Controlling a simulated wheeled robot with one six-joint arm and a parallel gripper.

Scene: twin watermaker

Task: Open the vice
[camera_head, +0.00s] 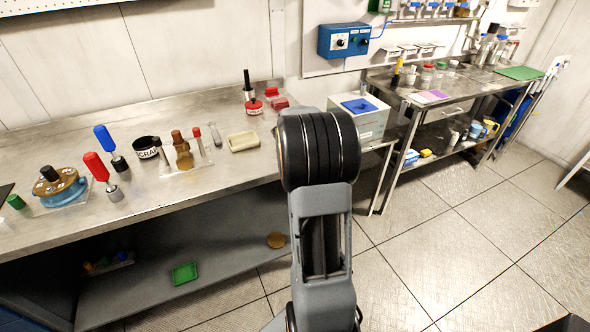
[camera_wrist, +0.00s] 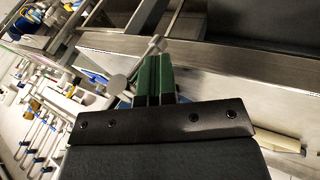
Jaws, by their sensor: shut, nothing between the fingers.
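In the wrist view my gripper (camera_wrist: 154,60) shows two green-padded fingers close together, with nothing seen between them. A pale grey bar with rounded ends, which looks like the vice handle (camera_wrist: 119,85), lies just beyond and beside the fingertips. One end shows left of the fingers and the other above them. I cannot tell whether the fingers touch it. The jaws of the vice cannot be made out in either view. In the head view my arm stands in the middle and hides my gripper and whatever is behind it.
A grey box with a blue top (camera_head: 372,122) stands right of my arm. Open tiled floor (camera_head: 455,235) lies at right.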

